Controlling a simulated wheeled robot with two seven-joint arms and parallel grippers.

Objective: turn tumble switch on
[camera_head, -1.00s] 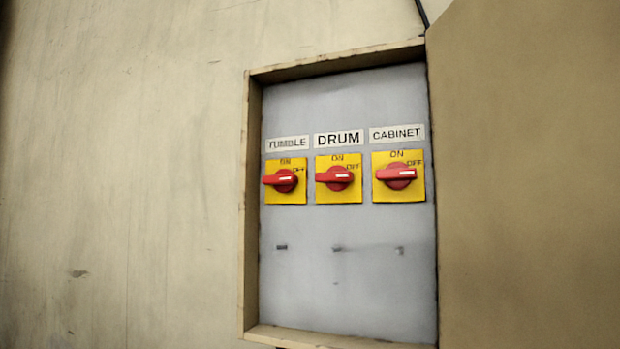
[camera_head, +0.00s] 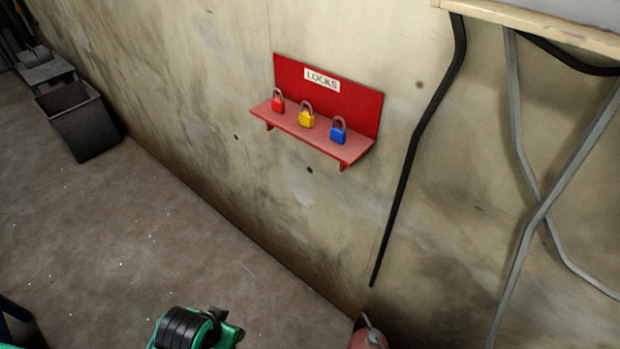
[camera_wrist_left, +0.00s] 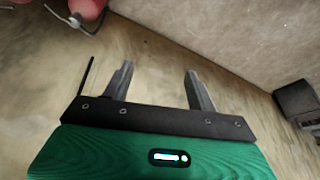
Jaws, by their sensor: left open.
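The tumble switch is not in view now; one second ago the head view showed it as a red knob on a yellow plate at the left of three switches. My left gripper (camera_wrist_left: 158,72) shows in the left wrist view with its two grey fingers apart and nothing between them. A blurred wall lies beyond the fingers. A green and black part of my arm shows at the bottom of the head view. My right gripper is not in view.
A red shelf (camera_head: 312,140) marked LOCKS holds red, yellow and blue padlocks. Black and grey cables run down the wall, below a beige box edge (camera_head: 530,22). A red object, perhaps an extinguisher (camera_head: 368,338), stands low. A dark bin (camera_head: 78,120) stands at the left; floor between is clear.

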